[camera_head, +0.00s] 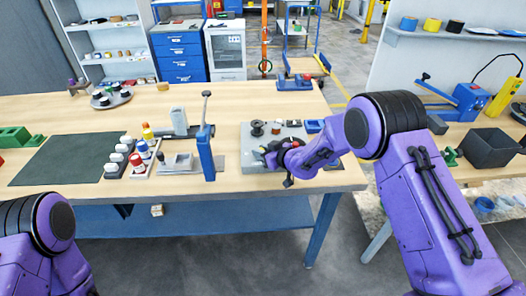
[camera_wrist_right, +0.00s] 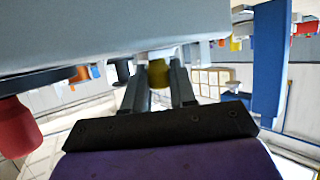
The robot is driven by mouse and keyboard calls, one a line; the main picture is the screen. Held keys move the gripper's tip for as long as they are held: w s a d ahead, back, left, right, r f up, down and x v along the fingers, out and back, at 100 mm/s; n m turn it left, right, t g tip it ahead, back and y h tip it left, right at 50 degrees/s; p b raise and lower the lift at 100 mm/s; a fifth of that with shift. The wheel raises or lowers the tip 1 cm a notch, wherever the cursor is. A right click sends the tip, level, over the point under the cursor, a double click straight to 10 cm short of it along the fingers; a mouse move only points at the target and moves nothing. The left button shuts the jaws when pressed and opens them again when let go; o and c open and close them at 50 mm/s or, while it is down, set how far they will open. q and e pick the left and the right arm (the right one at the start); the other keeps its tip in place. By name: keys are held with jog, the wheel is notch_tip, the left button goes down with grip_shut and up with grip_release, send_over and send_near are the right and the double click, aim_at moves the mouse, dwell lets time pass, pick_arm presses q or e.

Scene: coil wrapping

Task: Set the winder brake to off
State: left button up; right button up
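The winder is probably the grey board (camera_head: 258,134) at the table's front edge, with a dark spool and small fittings on it. The brake control cannot be picked out clearly. My left gripper is out of view; only my left arm shows at the lower left.
A blue upright post (camera_head: 206,155) with a lever stands left of the board. Several bottles, a dark green mat (camera_head: 70,160) and a round tray (camera_head: 110,99) lie farther left. A black bin (camera_head: 488,148) is on the right-hand bench. The wooden table behind the board is mostly clear.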

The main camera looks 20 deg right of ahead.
jog(key=o, duration=0.4)
jog(key=shift+w+d, duration=0.1)
jog(key=shift+w+d+f, duration=0.1)
jog(key=shift+w, duration=0.05)
jog(key=shift+s, duration=0.2)
jog(key=b+v, duration=0.2)
jog(key=v, duration=0.8)
jog(key=shift+s+d, duration=0.1)
jog(key=shift+d, duration=0.05)
